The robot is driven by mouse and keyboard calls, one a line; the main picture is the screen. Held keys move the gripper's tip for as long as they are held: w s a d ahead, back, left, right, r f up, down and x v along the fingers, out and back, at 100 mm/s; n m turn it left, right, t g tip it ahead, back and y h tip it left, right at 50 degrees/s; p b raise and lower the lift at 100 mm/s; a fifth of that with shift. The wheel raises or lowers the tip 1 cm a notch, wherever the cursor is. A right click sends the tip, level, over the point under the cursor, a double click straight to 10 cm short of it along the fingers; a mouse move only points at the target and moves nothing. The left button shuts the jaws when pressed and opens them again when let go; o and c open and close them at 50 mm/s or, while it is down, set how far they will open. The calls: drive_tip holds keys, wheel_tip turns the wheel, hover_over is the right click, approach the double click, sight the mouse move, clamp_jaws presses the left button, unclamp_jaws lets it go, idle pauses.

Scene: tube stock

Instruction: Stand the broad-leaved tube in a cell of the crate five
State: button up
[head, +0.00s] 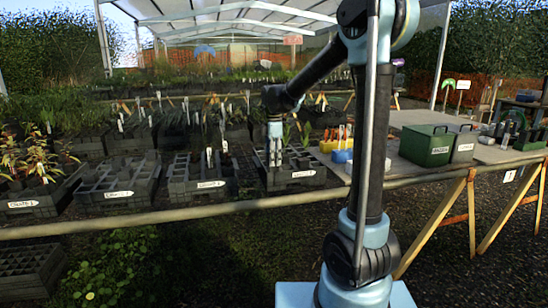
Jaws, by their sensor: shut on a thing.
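My gripper (275,160) points down over the near right seedling crate (303,181) on the long bench. It is shut on a slim tube, mostly hidden by the fingers. Green leaves (286,133) show just right of the gripper; I cannot tell whether they belong to the held tube. Another leafy green plant (304,134) stands upright a little further right, at that crate. The crate has a white label, too small to read surely, so I cannot tell which crate is five. Whether the tube's foot is inside a cell is hidden.
More labelled crates stand to the left: a gridded one (198,188), another (118,199), and one with reddish plants (40,208). A dark crate (28,272) sits on the ground.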

drive_tip(key=shift+f, duration=1.2)
drive_tip(key=shift+s+f, duration=0.1)
drive_tip(key=shift+f, duration=0.2)
idle(0.3)
drive_tip(key=o, duration=1.3)
drive_tip(key=shift+f, duration=0.1)
drive_tip(key=shift+c, duration=0.2)
wheel_tip(320, 180, up, 12)
drive_tip(key=shift+d, duration=0.1)
